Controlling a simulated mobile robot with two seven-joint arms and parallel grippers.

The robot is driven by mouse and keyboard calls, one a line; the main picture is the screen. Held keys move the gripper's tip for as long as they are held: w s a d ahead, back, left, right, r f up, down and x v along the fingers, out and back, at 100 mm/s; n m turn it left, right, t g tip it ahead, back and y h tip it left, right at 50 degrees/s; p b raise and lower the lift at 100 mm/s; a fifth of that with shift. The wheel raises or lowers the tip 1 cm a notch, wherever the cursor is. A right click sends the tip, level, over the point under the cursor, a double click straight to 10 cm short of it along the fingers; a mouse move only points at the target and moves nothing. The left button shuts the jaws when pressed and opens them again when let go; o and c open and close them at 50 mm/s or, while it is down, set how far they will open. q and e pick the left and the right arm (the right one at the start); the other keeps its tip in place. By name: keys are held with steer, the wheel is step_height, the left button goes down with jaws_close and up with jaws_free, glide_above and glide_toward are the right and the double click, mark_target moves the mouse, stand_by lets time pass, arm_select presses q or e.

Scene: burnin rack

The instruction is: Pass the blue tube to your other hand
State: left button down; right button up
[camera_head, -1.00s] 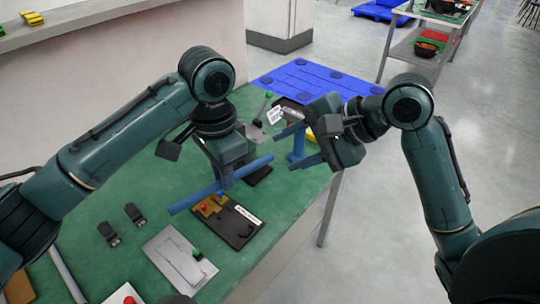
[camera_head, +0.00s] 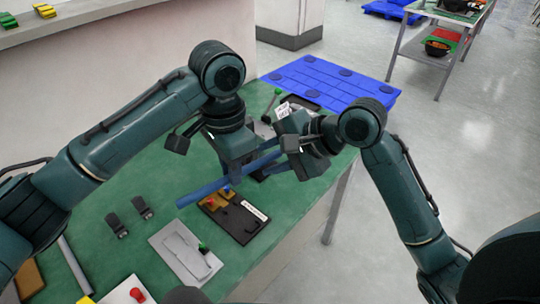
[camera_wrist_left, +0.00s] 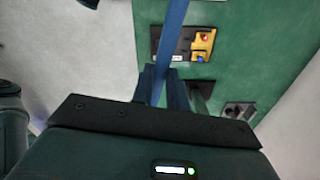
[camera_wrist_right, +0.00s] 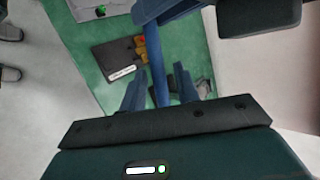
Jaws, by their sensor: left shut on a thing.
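The blue tube (camera_head: 202,193) is held tilted above the green table, and it also shows in the left wrist view (camera_wrist_left: 172,30). My left gripper (camera_head: 227,184) is shut on it around its middle. My right gripper (camera_head: 275,152) is at the tube's right end. In the right wrist view, its two fingers (camera_wrist_right: 159,95) stand apart, with the tube (camera_wrist_right: 158,75) running between them and a gap on each side. The tube's far end is partly hidden by the right gripper in the head view.
Below the tube on the green table (camera_head: 120,255) lies a black fixture (camera_head: 240,222) with yellow, red and blue parts. A grey plate (camera_head: 180,255) and two black clips (camera_head: 129,216) lie nearby. A blue pallet (camera_head: 330,82) is on the floor beyond.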

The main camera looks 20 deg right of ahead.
jaws_close()
arm_select(q)
steer(key=c, duration=1.3)
jaws_free()
steer(key=shift+r, duration=0.1)
step_height(320, 180, up, 12)
